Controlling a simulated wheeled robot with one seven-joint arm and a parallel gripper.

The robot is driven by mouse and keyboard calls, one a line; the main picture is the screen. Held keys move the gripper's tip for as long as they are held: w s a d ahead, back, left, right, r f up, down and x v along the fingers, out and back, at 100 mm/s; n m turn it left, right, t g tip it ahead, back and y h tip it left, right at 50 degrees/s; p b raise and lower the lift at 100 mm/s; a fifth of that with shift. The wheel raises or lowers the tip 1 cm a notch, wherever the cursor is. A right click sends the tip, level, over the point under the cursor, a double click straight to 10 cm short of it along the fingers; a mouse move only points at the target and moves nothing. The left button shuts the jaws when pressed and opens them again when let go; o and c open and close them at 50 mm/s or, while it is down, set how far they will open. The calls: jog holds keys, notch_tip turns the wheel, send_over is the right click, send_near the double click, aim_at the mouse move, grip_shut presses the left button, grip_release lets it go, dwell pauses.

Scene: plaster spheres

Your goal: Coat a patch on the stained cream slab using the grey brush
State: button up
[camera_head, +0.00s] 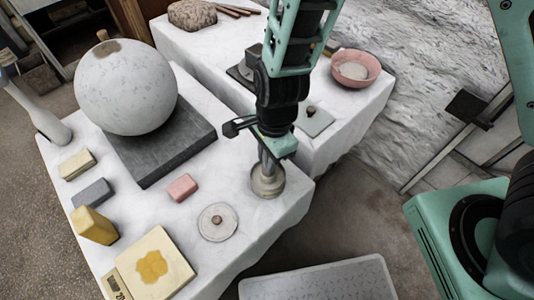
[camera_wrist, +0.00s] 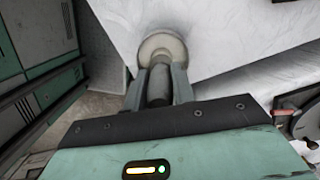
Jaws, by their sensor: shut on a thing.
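The cream slab (camera_head: 183,272) lies flat at the near left of the front table, with a yellow stain (camera_head: 151,266) on its face. My gripper (camera_head: 268,156) points down over the table's right corner. It is shut on the grey brush (camera_wrist: 159,86), whose handle shows between the two fingers in the wrist view. The brush's lower end meets a round cream pot (camera_head: 268,186), also in the wrist view (camera_wrist: 162,42). The bristles are hidden, and I cannot tell how deep they sit in the pot.
Left of the pot lie a round lidded disc (camera_head: 218,226), a pink block (camera_head: 182,188), a yellow block (camera_head: 94,226) and a grey block (camera_head: 93,194). A large plaster sphere (camera_head: 125,88) stands behind on a dark slab. A pink bowl (camera_head: 356,68) sits on the back table.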

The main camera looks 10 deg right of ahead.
jog(key=shift+r+p, duration=3.3)
jog(key=shift+r, duration=0.1)
